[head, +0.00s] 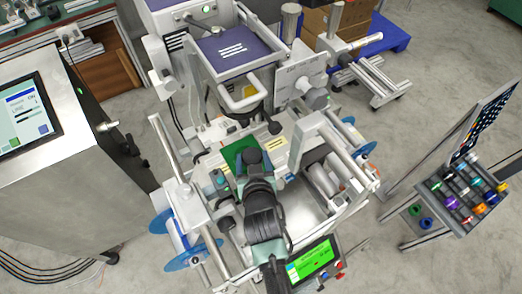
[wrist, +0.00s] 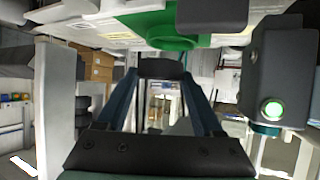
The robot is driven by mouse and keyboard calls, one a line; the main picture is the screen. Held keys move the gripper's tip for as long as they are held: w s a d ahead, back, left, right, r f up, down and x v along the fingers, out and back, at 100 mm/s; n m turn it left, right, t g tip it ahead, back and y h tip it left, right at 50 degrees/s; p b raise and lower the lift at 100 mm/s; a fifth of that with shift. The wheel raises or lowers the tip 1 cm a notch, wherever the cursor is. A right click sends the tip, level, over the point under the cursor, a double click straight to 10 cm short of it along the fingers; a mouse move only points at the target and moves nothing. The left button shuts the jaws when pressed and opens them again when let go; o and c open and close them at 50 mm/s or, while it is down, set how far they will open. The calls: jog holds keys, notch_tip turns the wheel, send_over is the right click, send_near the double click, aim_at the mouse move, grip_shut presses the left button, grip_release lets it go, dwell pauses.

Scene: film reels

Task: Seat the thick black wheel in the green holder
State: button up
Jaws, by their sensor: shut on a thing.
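The green holder (head: 236,150) is on the machine's light deck, just beyond my gripper (head: 252,168). In the wrist view the green holder (wrist: 172,42) is at the top, with a rounded lower part. My gripper (wrist: 162,76) is shut on a dark, thick piece, seen edge-on between its fingertips, which I take to be the black wheel (wrist: 162,68). In the head view the dark wheel (head: 250,156) shows at the gripper's tip, overlapping the holder's near edge. In the wrist view the wheel appears below the holder, with a gap in the picture; I cannot tell whether they touch.
A dark block (wrist: 211,15) overlaps the holder in the wrist view. A grey box with a lit green button (wrist: 272,108) is close on the right. Blue reels (head: 192,255) flank the machine's left. A rack of coloured spools (head: 465,195) stands at right, with open floor between.

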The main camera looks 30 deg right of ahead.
aim_at(246, 155)
jog(key=w+b, duration=0.1)
jog(key=w, duration=0.3)
jog(key=shift+a+f+b, duration=0.1)
jog(key=shift+f+b, duration=0.05)
jog(key=shift+b, duration=0.2)
jog(key=shift+f+b, duration=0.45)
jog(key=shift+f, duration=0.2)
jog(key=shift+f+b, duration=0.7)
jog(key=shift+f, duration=0.2)
jog(key=shift+s, duration=0.1)
jog(key=o, duration=1.4)
jog(key=v, duration=1.2)
jog(key=shift+s+a+r+b, duration=0.15)
jog(key=shift+s+b, duration=0.2)
